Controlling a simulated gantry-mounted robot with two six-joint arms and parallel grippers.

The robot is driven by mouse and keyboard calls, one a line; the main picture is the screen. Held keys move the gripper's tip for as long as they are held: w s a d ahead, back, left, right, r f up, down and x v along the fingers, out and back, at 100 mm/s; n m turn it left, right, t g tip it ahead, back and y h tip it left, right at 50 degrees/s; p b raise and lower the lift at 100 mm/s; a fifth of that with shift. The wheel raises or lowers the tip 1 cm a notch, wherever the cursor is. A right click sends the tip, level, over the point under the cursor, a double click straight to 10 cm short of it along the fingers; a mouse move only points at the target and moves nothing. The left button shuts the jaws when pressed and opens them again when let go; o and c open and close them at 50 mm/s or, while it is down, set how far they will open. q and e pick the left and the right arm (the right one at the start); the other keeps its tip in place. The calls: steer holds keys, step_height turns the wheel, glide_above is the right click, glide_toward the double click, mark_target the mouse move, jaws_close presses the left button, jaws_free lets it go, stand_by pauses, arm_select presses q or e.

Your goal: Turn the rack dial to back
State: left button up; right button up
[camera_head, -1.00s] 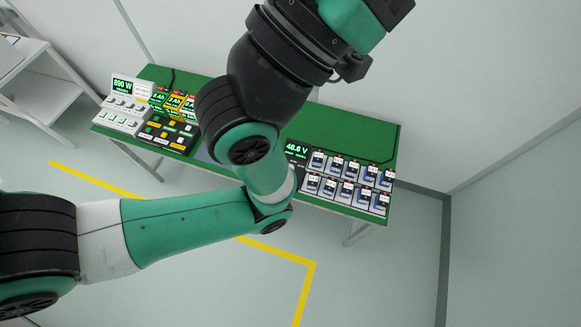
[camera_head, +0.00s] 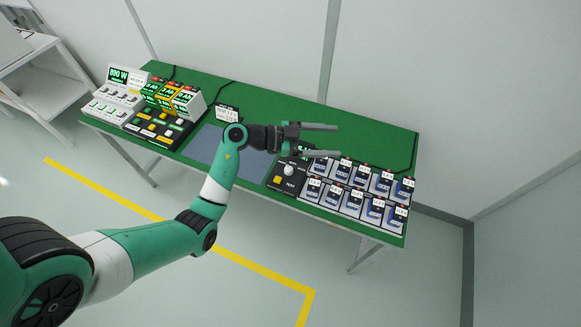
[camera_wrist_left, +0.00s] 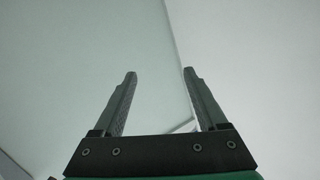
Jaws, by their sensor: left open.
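A white round knob (camera_head: 289,170), which looks like the dial, sits on a black panel (camera_head: 291,182) marked TEST with a yellow button, just left of the rack of blue battery-like units (camera_head: 357,187). I cannot read the dial's setting. My left gripper (camera_head: 335,141) is open and empty above the table, its fingers pointing right, up and to the right of the knob in the head view and apart from it. In the left wrist view the open fingers (camera_wrist_left: 160,95) frame only pale wall surfaces. The gripper partly hides the display behind the knob. My right gripper is not in view.
The green table (camera_head: 370,121) has a clear strip at the back. A grey-blue flat panel (camera_head: 207,146) lies mid-table under my left arm. Coloured display boxes (camera_head: 172,98) and a white rack (camera_head: 117,100) stand at the left. A white shelf (camera_head: 38,62) is beyond.

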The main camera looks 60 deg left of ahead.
arm_select(q)
steer(key=s+a+f+n+g+y+b, duration=0.1)
steer(key=s+a+f+n+y+b, duration=0.25)
steer(key=f, duration=0.75)
steer(key=s+a+f+n+g+y+b, duration=0.1)
steer(key=s+a+f+b, duration=0.2)
steer(key=s+a+f, duration=0.5)
steer(key=n+y+b, duration=0.2)
steer(key=n+b, duration=0.1)
glide_toward(288, 168)
steer(key=shift+t, duration=0.3)
steer(key=b+x, duration=0.2)
steer(key=x, duration=0.2)
steer(key=f+b+x, duration=0.1)
steer(key=b+x, duration=0.2)
steer(key=x, duration=0.2)
steer(key=shift+f, duration=0.15)
steer(key=shift+w+b, duration=0.4)
steer(key=shift+w, duration=0.15)
steer(key=shift+a, duration=0.1)
jaws_close()
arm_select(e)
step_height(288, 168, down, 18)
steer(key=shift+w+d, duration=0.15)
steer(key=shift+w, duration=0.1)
